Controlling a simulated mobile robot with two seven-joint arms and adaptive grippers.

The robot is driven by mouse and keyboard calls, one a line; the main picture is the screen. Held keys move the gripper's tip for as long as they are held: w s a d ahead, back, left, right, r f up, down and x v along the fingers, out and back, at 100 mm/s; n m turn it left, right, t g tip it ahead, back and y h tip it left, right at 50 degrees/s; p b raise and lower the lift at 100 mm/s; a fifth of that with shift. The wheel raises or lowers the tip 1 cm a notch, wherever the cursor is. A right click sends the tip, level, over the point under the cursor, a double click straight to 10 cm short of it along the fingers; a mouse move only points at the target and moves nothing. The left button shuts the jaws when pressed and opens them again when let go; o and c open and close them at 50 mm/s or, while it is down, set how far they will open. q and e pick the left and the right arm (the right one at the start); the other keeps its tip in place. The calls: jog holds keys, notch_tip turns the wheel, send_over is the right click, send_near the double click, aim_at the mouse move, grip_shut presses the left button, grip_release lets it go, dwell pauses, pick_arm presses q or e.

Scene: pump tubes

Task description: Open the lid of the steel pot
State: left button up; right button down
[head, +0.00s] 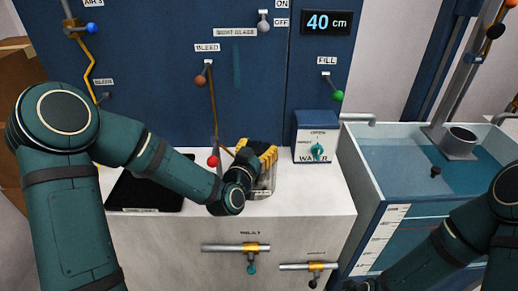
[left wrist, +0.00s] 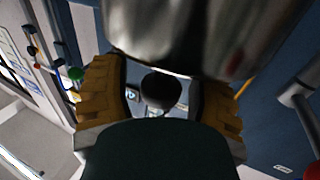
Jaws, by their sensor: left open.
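The steel pot (head: 265,188) stands on the white counter, mostly hidden under my left gripper (head: 266,160); only a small shiny part shows. In the left wrist view, a curved shiny metal surface (left wrist: 195,35) fills the top, seemingly the pot. A dark rounded knob (left wrist: 160,92), which looks like the lid's handle, sits between the yellow fingers of my left gripper (left wrist: 158,95). The fingers are open, one on each side of the knob, with gaps visible. Whether the lid is seated cannot be told.
A red-knobbed lever (head: 212,161) stands just left of the pot. The blue water box (head: 316,138) is at its right. A black panel (head: 145,190) lies on the counter's left. A water tank (head: 430,150) stands further right, and the blue wall panel rises behind.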

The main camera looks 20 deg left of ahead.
pick_arm(q)
jog(key=shift+w, duration=0.25)
jog(key=shift+f, duration=0.1)
grip_shut()
jog(key=shift+w, duration=0.1)
